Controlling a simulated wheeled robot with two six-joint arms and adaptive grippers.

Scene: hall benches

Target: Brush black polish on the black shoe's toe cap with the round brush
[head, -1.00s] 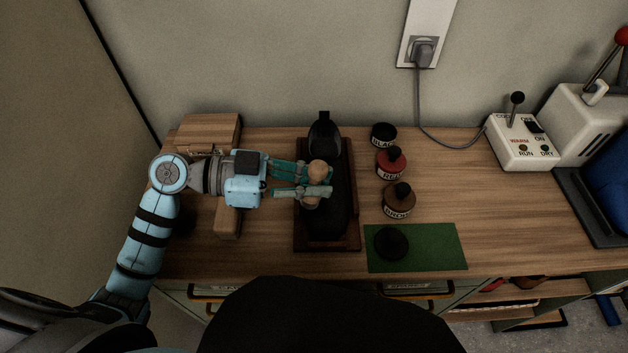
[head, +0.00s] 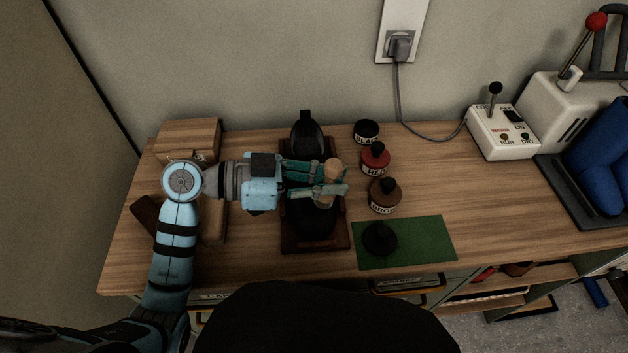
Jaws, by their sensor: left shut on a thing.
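The black shoe (head: 311,224) lies on a dark wooden stand (head: 289,241), its opening toward the wall and its toe toward me. My left gripper (head: 334,181) reaches across the shoe from the left. It is shut on the round brush (head: 332,168), whose pale wooden knob shows between the fingers. The brush's bristles are hidden, so I cannot tell whether they touch anything. The fingertips are over the stand's right edge. The black polish tin (head: 367,134) stands at the back, right of the shoe. My right gripper is not in view.
A round black thing (head: 380,238) sits on a green mat (head: 430,240). A white switch box (head: 504,135) stands at the right. Bare bench lies between the bottles and the box.

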